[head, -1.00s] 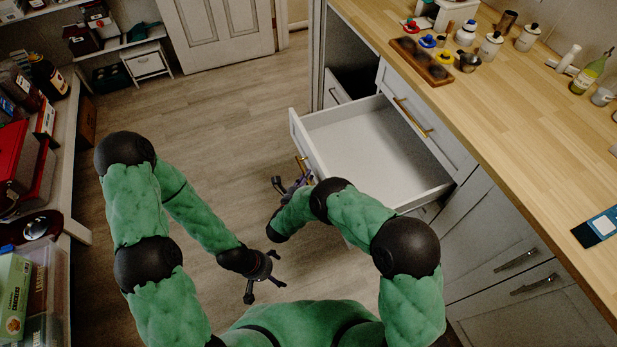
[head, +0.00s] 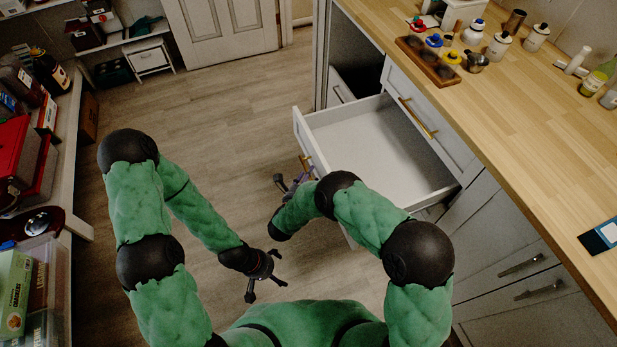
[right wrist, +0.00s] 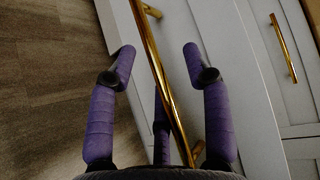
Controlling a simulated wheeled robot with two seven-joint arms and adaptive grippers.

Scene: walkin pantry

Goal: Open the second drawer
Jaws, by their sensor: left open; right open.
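A white drawer (head: 375,150) stands pulled far out of the cabinet, and its inside is empty where I see it. Its gold bar handle (head: 307,163) is on the front, and shows large in the right wrist view (right wrist: 160,75). My right gripper (head: 295,182), with purple fingers, is at this drawer front. In the right wrist view its fingers (right wrist: 160,62) are spread on both sides of the handle, with gaps visible. My right forearm hides part of the drawer front. My left gripper (head: 266,279) is open and empty above the floor.
A closed drawer with a gold handle (head: 418,118) is under the wooden counter (head: 520,140), beside the open one. Cabinet doors (head: 500,260) are at the lower right. Loaded shelves (head: 70,170) line the left. The wooden floor (head: 215,115) between is clear.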

